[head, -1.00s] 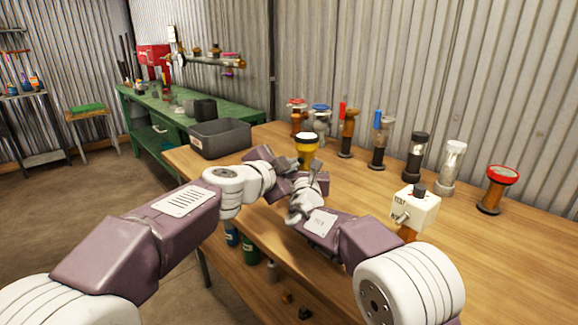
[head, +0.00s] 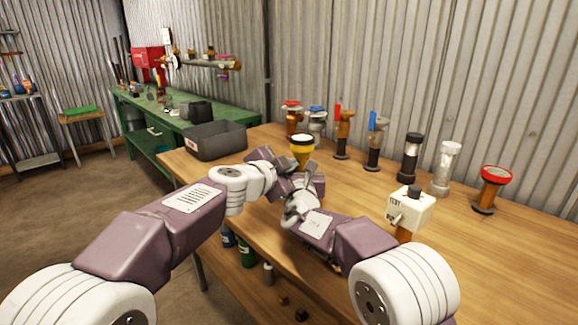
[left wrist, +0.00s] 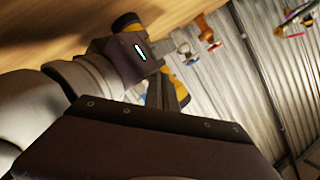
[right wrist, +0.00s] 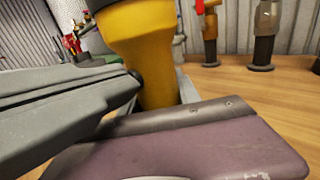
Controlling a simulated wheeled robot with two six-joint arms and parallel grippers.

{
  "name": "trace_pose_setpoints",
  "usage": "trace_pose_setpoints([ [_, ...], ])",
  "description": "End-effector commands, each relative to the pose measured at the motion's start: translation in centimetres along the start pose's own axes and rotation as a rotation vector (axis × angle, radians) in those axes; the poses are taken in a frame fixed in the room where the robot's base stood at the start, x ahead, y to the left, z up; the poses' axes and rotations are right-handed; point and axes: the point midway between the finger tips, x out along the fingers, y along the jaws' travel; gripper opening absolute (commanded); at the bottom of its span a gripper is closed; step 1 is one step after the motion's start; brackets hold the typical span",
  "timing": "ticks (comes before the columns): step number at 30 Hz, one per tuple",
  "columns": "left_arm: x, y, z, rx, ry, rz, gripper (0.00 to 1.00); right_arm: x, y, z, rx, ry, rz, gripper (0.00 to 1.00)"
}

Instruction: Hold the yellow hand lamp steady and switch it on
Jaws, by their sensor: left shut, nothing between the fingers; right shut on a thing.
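The yellow hand lamp (head: 302,153) stands upright above the bench, with a pale top and dark rim. My right gripper (head: 309,178) is shut on its body; the lamp (right wrist: 140,45) fills the upper middle of the right wrist view. My left gripper (head: 282,168) is shut and empty, close beside the lamp on its left. In the right wrist view, grey fingers with a dark tip (right wrist: 133,80) come from the left up to the lamp's side; I cannot tell if they touch. In the left wrist view the lamp (left wrist: 126,22) shows past the right gripper (left wrist: 138,52). The switch is hidden.
A dark grey bin (head: 215,142) stands at the bench's left end. Several valves and fittings line the back, with a red-topped one (head: 492,188) at right. A white test box (head: 405,210) stands near the front right. Bare wooden bench top (head: 470,255) lies at right.

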Motion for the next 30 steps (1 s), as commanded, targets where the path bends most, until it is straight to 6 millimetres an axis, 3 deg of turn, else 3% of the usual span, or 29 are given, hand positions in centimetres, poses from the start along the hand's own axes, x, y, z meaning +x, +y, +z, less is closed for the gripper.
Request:
trace_pose_setpoints([
  [7, -0.3, 0.0, 0.0, 0.0, 0.0, 0.0, 0.0, 0.0, 0.0, 0.0, 0.0, 0.0, 0.0, 0.0],
  [21, -5.7, 0.0, 0.0, 0.001, 0.0, 0.0, 0.0, 0.0, 0.0, 0.0, 0.0, 0.0, 0.0, 0.0],
  [29, -6.0, 0.1, 0.0, 0.0, 0.0, 0.001, 0.0, 0.0, 0.0, 0.0, 0.0, 0.0, 0.0, 0.0],
  [30, -6.0, 0.1, 0.0, 0.0, 0.0, 0.001, 0.0, 0.0, 0.0, 0.0, 0.0, 0.0, 0.0, 0.44],
])
